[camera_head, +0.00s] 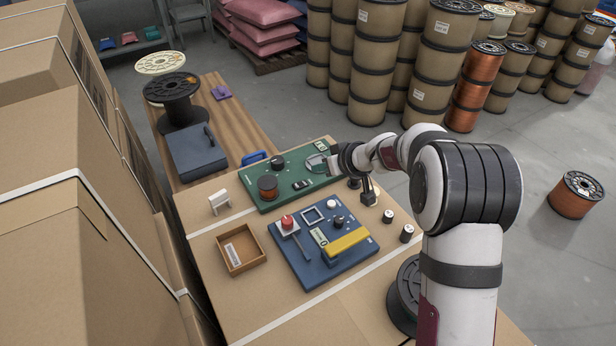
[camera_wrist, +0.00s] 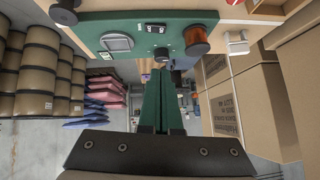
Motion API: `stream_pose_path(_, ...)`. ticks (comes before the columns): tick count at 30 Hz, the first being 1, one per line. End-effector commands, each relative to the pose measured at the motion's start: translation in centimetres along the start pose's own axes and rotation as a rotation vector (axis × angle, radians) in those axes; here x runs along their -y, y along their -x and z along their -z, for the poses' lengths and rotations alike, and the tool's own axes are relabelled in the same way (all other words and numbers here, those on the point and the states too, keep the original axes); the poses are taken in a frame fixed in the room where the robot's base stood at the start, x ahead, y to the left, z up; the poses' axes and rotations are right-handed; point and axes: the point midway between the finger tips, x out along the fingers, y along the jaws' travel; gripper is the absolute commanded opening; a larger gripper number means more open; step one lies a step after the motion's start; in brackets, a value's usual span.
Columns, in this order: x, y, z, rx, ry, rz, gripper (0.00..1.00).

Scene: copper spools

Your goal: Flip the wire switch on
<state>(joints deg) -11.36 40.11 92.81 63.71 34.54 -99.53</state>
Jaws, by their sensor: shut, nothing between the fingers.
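The green board (camera_head: 262,199) lies at the far side of the carton top. It carries a small black rocker switch (camera_head: 302,184) with two rockers, a copper spool (camera_head: 267,187), a black knob (camera_head: 278,162) and a pale square-framed part (camera_head: 317,163). No label tells me which part is the wire switch. The rocker switch also shows in the wrist view (camera_wrist: 156,28). My gripper (camera_head: 331,162) is at the board's right end, beside the pale part. In the wrist view its green fingers (camera_wrist: 165,72) are together and empty, apart from the rocker switch.
A blue board (camera_head: 300,264) with a red button and a yellow lever lies in front. An open wooden tray (camera_head: 240,262) and a white stand (camera_head: 219,202) are at left. Several small posts stand at right. Tall cartons (camera_head: 90,200) wall the left side.

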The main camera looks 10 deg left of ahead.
Motion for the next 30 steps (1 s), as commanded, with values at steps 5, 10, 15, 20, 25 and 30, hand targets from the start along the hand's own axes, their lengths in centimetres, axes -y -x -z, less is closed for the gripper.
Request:
stream_pose_path(5, 0.0, -1.9, -0.1, 0.002, 0.001, 0.001, 0.00)
stream_pose_path(10, 0.0, -5.7, -0.1, 0.002, 0.000, 0.001, 0.00)
stream_pose_path(15, 0.0, -9.4, -0.1, 0.002, 0.001, 0.001, 0.00)
stream_pose_path(20, 0.0, -11.6, -1.6, 0.003, -0.002, 0.000, 0.00)
stream_pose_path(25, 0.0, -12.6, -2.6, 0.001, -0.001, -0.002, 0.00)
stream_pose_path(30, -0.1, -12.8, -2.9, 0.000, 0.001, -0.002, 0.00)
